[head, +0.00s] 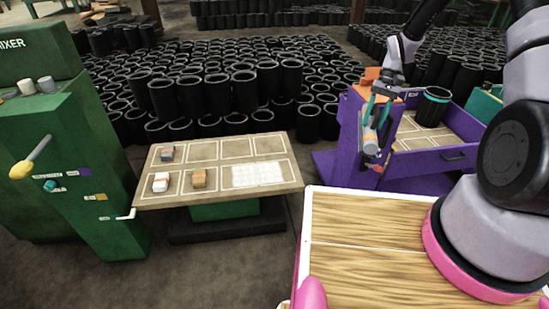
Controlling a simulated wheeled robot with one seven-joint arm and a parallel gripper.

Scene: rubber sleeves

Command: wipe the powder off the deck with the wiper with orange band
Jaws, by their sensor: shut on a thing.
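My gripper (376,124) is at the right of centre, in front of the purple cart. It points down and is shut on a small greyish thing (370,142). This thing is partly hidden by the fingers, and I cannot tell whether it has an orange band. A low table with a pale wooden top (225,201), marked in outlined cells, stands left of my gripper. A whitish gridded patch (258,175), perhaps powder, covers its front right. A grey block with an orange band (167,154) lies at its back left. A white block with an orange mark (160,182) lies at the front left.
A tan block (199,179) lies beside the white one. The purple cart (345,132) holds a black sleeve with a teal rim (432,107). A green mixer (65,150) stands at the left. Many black sleeves fill the floor behind. My wood-topped base is at the front right.

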